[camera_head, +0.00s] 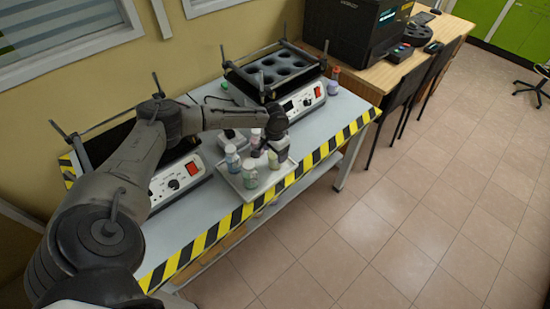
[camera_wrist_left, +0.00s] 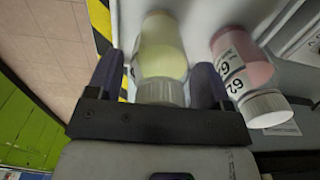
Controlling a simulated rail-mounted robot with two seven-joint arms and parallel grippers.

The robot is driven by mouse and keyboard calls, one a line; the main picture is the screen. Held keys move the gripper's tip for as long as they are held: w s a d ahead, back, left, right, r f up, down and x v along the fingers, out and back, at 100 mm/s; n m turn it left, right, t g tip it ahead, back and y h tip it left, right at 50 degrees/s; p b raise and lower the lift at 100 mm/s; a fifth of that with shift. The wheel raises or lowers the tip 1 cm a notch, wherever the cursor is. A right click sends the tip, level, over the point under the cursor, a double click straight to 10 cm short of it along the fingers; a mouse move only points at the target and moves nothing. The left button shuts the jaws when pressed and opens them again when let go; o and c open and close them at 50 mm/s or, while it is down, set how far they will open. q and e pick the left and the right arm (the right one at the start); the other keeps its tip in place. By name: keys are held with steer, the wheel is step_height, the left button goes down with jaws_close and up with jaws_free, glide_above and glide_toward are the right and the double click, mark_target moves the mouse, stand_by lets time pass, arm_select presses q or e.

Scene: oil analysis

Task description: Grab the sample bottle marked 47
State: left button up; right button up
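My left gripper (camera_head: 277,142) is over the right part of a pale tray (camera_head: 254,190) of sample bottles. In the left wrist view, the open fingers of this gripper (camera_wrist_left: 157,80) stand on either side of a bottle with yellow-green contents (camera_wrist_left: 162,50) and a white cap. A gap shows beside the bottle, and no number is readable on it. In the head view, a green bottle (camera_head: 250,174) and a bluish bottle (camera_head: 232,160) stand in the tray.
The tray is near the striped front edge (camera_head: 305,163) of the bench. Small bottles (camera_head: 333,82) stand beside the right unit. Floor is clear in front.

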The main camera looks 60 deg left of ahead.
arm_select(q)
steer(key=c, duration=0.9)
